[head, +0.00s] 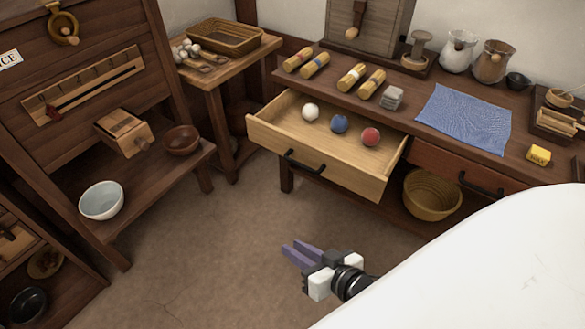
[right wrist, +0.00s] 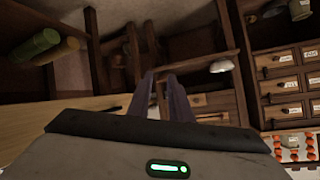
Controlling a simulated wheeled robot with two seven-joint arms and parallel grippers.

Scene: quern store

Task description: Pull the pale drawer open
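The pale drawer (head: 345,178) stands pulled out from under the dark wooden table in the head view. Its black bar handle (head: 304,164) is on the front face. A white ball (head: 310,112), a blue ball (head: 339,124) and a red ball (head: 370,136) lie inside it. My right gripper (head: 293,250) is below and in front of the drawer, apart from the handle. Its purple fingers show a gap with nothing between them, also in the right wrist view (right wrist: 160,98). My left gripper is not in view.
The table (head: 437,82) bears rolled bundles, a blue cloth (head: 465,118) and jugs. A reddish drawer (head: 450,170) is to the right, above a woven basket (head: 432,194). A low shelf with bowls (head: 102,200) stands left. The floor (head: 220,240) before the drawer is clear.

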